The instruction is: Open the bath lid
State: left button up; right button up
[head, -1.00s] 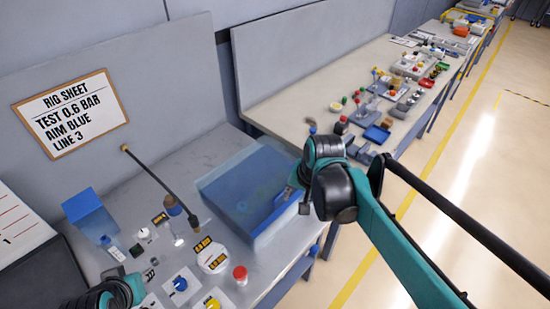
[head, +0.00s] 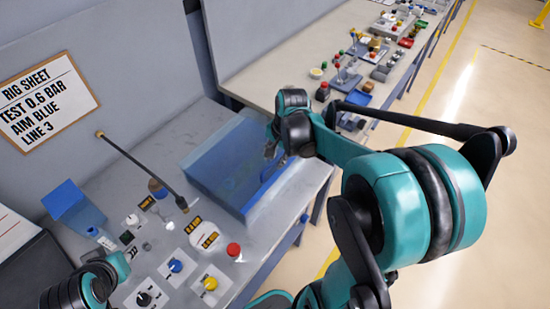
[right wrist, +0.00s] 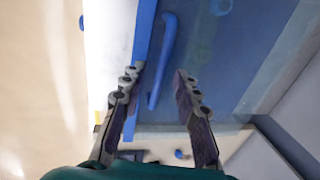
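The bath is a blue box with a translucent blue lid (head: 225,160) on the bench, and the lid looks closed. Its blue bar handle shows in the head view (head: 272,168) near the lid's right edge, and in the right wrist view (right wrist: 166,50). My right gripper (head: 272,150) is over that edge of the lid. In the right wrist view my right gripper (right wrist: 157,78) is open, with one finger on each side of the handle's near end. I cannot tell whether either finger touches it. Only part of my left arm shows at the lower left; its fingers are not visible.
A dark rod (head: 142,168) leans across the bench left of the bath. A red button (head: 233,249), a blue knob (head: 175,265) and a yellow knob (head: 210,284) are in front of it. A blue container (head: 75,208) stands at the left. A rig sheet (head: 45,100) hangs behind.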

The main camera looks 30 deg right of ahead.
grip_shut()
